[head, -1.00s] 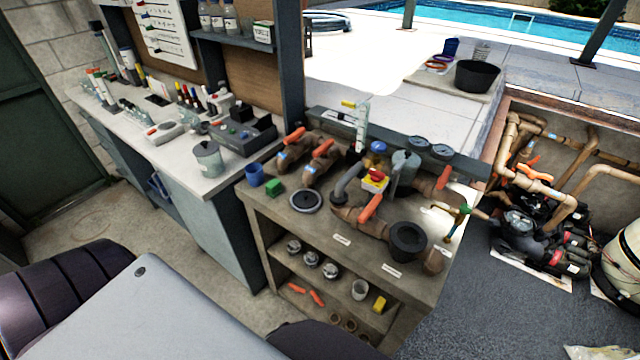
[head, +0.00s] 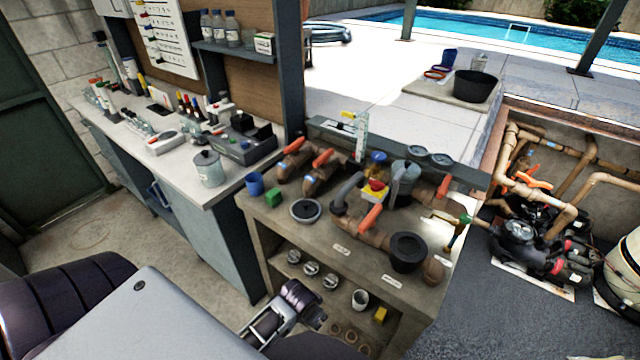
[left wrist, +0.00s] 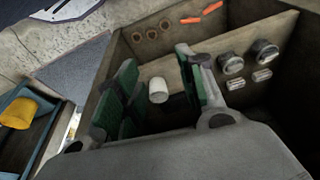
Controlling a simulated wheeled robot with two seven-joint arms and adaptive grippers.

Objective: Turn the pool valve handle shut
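Brown pipework with several orange valve handles lies on the bench top (head: 285,222) in the head view. Two handles, a left one (head: 295,144) and one beside it (head: 322,158), sit on the left pipes. A front handle (head: 370,219) and a right handle (head: 444,186) sit on the other pipes. I cannot tell which is the pool valve's. My left gripper (left wrist: 155,62) is open and empty in the left wrist view, with green-padded fingers apart. In the head view it is low in front of the bench, its fingertips unclear. My right gripper is not in view.
A workbench adjoins at left; pumps (head: 517,232) stand at right.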

